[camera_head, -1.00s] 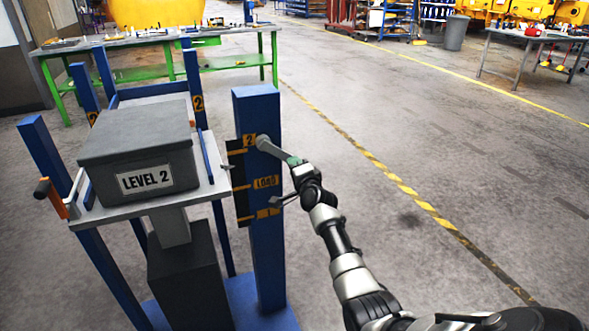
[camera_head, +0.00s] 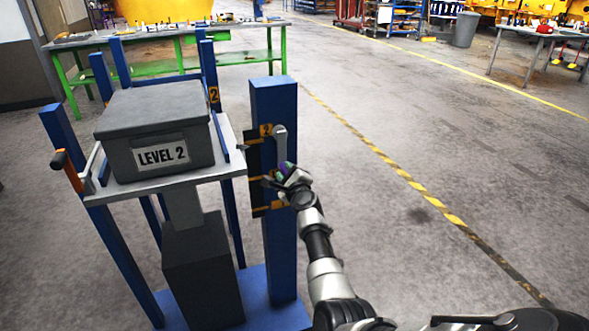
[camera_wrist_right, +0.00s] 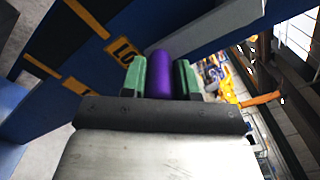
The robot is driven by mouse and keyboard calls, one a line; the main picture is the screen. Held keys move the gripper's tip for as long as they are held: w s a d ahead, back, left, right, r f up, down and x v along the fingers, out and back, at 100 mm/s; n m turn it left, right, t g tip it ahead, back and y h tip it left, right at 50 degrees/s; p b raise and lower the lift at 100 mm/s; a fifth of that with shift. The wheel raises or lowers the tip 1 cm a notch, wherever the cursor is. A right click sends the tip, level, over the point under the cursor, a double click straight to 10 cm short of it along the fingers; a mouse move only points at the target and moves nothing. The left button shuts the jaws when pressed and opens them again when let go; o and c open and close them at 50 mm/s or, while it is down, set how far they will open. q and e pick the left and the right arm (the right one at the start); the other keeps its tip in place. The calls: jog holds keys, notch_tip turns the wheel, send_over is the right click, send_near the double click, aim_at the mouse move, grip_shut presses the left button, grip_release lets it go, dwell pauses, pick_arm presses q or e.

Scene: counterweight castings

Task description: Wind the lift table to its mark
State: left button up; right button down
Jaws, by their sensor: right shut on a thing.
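The lift table's grey platform (camera_head: 160,185) carries a dark grey box (camera_head: 150,110) labelled LEVEL 2. Its right edge is beside a dark scale plate (camera_head: 254,160) with orange marks on the blue post (camera_head: 275,225). The top mark reads 2 (camera_head: 266,130); a lower label (camera_wrist_right: 122,50) is partly visible in the right wrist view. A grey crank arm (camera_head: 280,145) hangs nearly straight down from its hub on the post. My right gripper (camera_head: 285,172) is shut on the crank's purple handle (camera_wrist_right: 159,75), between green fingertips. My left gripper is out of view.
An orange-tipped lever (camera_head: 66,168) sticks out at the platform's left. A green bench (camera_head: 165,67) with tools stands behind. Open floor (camera_head: 370,230) with a yellow-black stripe lies to the right, and a grey table (camera_head: 520,35) stands far right.

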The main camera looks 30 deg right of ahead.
jog(key=shift+w+a+f+m, duration=0.1)
jog(key=shift+a+f+m, duration=0.1)
jog(key=shift+a+m, duration=0.25)
jog(key=shift+w+a+f+m, duration=0.15)
jog(key=shift+a+m, duration=0.1)
jog(key=shift+a, duration=0.4)
jog(key=shift+a+r, duration=0.15)
jog(key=shift+a, duration=0.1)
jog(key=c, duration=1.3)
grip_release()
jog(key=o, duration=0.5)
jog(key=shift+w+a+r, duration=0.1)
jog(key=shift+w+a, duration=0.05)
jog(key=shift+a, duration=0.05)
jog(key=shift+c, duration=0.2)
jog(key=shift+d+r+p, duration=0.15)
jog(key=shift+d+p, duration=0.1)
jog(key=shift+p, duration=0.05)
